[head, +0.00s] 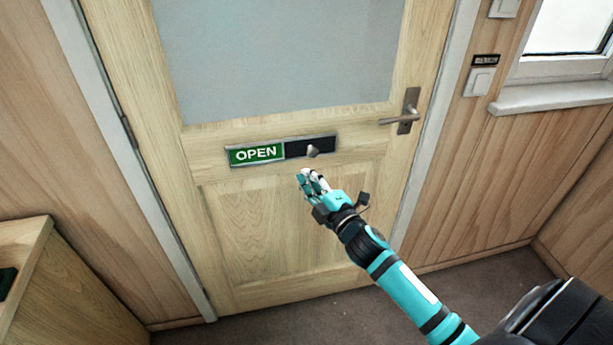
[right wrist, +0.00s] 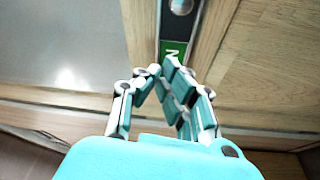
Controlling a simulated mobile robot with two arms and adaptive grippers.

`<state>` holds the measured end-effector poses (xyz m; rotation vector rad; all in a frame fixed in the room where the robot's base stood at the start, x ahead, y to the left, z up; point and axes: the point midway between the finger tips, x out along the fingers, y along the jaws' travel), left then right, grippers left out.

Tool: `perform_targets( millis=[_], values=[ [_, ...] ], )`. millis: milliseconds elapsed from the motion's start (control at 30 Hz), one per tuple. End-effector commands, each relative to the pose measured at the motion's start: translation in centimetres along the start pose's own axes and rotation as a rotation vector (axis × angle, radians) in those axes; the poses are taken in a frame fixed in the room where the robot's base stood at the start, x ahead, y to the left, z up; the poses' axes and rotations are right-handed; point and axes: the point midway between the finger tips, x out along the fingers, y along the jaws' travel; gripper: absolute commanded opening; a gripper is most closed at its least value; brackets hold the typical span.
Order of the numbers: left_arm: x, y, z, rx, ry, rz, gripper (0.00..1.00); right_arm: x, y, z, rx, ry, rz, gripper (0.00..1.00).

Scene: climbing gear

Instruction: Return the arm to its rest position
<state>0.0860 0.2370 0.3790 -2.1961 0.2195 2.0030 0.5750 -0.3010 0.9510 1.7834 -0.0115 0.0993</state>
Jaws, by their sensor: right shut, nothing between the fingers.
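My right arm (head: 405,285) reaches in from the lower right in the head view, turquoise and black. Its right gripper (head: 308,178) is just below the sliding door sign (head: 258,154), with its fingers together and empty. The sign shows a green panel reading OPEN on the left and a dark slide with a grey knob (head: 312,151) on the right. In the right wrist view the gripper (right wrist: 160,72) points toward the sign, and part of the green panel (right wrist: 174,48) shows past the fingertips. Contact with the sign cannot be told. My left gripper is not in view.
The wooden door (head: 270,235) is closed, with a frosted pane (head: 275,55) and a lever handle (head: 402,117). A wooden cabinet (head: 70,300) stands at the lower left. A window sill (head: 550,96) and a wall switch (head: 480,82) are at the right. Brown floor is clear below.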

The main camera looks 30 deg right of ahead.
Motion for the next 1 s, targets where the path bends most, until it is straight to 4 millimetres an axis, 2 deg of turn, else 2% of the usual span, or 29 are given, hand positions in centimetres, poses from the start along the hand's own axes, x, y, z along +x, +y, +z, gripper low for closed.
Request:
perform_targets(
  millis=[333,367,467,567,633,767,800,867,900,967,1000],
  values=[
    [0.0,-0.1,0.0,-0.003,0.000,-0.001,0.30,0.0,-0.2,0.0,0.003,-0.001,-0.004,0.00],
    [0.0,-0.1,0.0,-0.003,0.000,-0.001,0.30,0.0,-0.5,0.1,0.007,-0.004,-0.010,0.00],
    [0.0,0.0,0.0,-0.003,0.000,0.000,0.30,-0.3,-3.2,1.0,0.048,-0.029,-0.059,0.00],
    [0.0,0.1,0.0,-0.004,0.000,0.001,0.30,-1.2,-8.6,2.6,0.133,-0.083,-0.156,0.00],
    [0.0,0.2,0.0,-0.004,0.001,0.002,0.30,-2.6,-13.4,3.9,0.211,-0.137,-0.242,0.00],
    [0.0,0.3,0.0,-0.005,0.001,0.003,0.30,-6.6,-22.5,5.7,0.357,-0.252,-0.403,0.00],
    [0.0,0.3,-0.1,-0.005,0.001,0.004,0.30,-8.1,-25.2,6.2,0.400,-0.290,-0.450,0.00],
    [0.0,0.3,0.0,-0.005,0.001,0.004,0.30,-10.7,-29.0,6.6,0.462,-0.349,-0.518,0.00],
    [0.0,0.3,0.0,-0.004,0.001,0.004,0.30,-12.5,-31.4,6.9,0.501,-0.390,-0.563,0.00],
    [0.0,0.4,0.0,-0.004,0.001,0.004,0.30,-15.6,-35.0,7.0,0.559,-0.453,-0.629,0.00],
    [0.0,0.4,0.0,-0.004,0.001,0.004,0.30,-17.8,-37.1,7.1,0.596,-0.497,-0.672,0.00]
  ],
)
